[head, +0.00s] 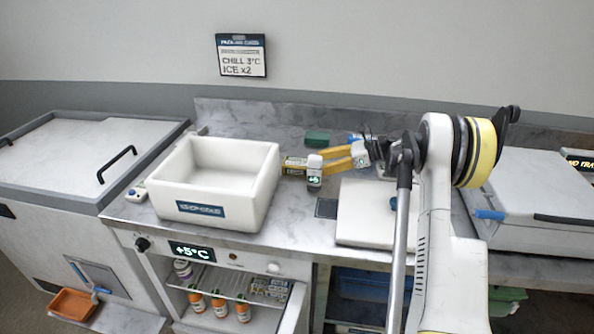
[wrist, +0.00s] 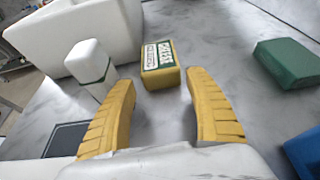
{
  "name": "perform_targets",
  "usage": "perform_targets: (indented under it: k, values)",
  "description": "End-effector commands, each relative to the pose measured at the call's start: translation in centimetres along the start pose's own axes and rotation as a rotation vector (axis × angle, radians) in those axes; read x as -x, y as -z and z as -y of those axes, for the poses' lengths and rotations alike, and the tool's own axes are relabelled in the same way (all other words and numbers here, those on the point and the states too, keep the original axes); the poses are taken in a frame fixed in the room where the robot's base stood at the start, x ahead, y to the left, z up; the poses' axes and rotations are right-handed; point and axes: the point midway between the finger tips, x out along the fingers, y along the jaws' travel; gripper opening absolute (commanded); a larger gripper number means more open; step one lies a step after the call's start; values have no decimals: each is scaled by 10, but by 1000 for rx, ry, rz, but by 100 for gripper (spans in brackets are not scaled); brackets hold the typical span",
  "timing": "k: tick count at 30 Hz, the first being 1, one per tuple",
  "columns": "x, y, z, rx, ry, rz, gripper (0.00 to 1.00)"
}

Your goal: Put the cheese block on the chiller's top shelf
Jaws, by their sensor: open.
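The cheese block (wrist: 160,66) is a yellow block with a green and white label. It lies on the grey counter just beyond and between my fingertips in the wrist view, and it also shows in the head view (head: 293,166) beside the white box. My gripper (head: 322,163) is open, its two yellow fingers pointing at the block; nothing is between them. The chiller (head: 193,252) is under the counter with its front open and a +5°C display. Its wire top shelf (head: 222,281) holds a jar at the left and a labelled pack at the right.
A white bottle-like item with a green band (wrist: 90,62) stands close to the left finger. A large white open box (head: 250,200) is left of the block. A green block (head: 317,138) lies behind. A white board (head: 352,235) lies right.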

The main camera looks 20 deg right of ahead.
Motion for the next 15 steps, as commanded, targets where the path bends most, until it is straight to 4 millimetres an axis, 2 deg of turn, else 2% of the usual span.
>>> perform_targets:
  k: [5,10,15]
  values:
    - [-18,3,0,1,-2,0,63]
    - [-46,5,1,0,-2,0,63]
    - [-54,2,2,0,1,0,63]
